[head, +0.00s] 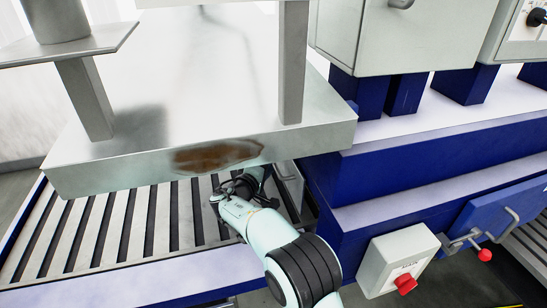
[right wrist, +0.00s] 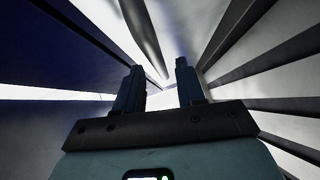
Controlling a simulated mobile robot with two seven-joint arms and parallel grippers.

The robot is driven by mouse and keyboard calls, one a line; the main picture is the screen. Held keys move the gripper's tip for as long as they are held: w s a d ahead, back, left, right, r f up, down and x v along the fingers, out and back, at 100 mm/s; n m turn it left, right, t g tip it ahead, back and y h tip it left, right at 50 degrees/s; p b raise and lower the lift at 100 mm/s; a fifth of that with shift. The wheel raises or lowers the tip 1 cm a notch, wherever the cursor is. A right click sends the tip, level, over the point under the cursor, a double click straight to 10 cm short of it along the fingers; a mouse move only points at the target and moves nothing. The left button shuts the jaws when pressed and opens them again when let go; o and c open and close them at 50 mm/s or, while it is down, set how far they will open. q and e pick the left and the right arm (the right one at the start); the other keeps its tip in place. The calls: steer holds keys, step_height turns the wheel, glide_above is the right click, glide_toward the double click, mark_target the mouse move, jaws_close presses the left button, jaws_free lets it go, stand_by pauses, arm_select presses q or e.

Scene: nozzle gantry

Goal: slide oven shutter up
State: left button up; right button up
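A pale metal panel with a grey bar handle (head: 289,179), likely the oven shutter, shows in the head view under the right end of the metal hood, against the blue frame. Most of it is hidden. My right arm reaches in from the bottom, and its gripper end is under the hood, just left of the panel, with its fingertips hidden there. In the right wrist view my right gripper (right wrist: 159,72) is open, its two dark fingers apart. A rounded grey bar (right wrist: 142,30) runs down toward the gap between them; I cannot tell if it touches. My left gripper is not in view.
The metal hood (head: 110,172) with a rusty patch overhangs the slatted conveyor (head: 110,225). Blue machine body (head: 400,160) closes off the right side. A grey box with a red button (head: 400,262) and a blue handled door (head: 500,212) are at lower right.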

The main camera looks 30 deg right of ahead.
steer(key=shift+p+x, duration=0.4)
steer(key=shift+x, duration=1.35)
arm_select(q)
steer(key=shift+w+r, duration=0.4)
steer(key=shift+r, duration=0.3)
arm_select(e)
steer(key=shift+a, duration=0.1)
jaws_close()
step_height(320, 180, up, 10)
steer(key=shift+r+p, duration=0.1)
steer(key=shift+p, duration=0.85)
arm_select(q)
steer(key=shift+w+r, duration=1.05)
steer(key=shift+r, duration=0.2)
arm_select(e)
jaws_free()
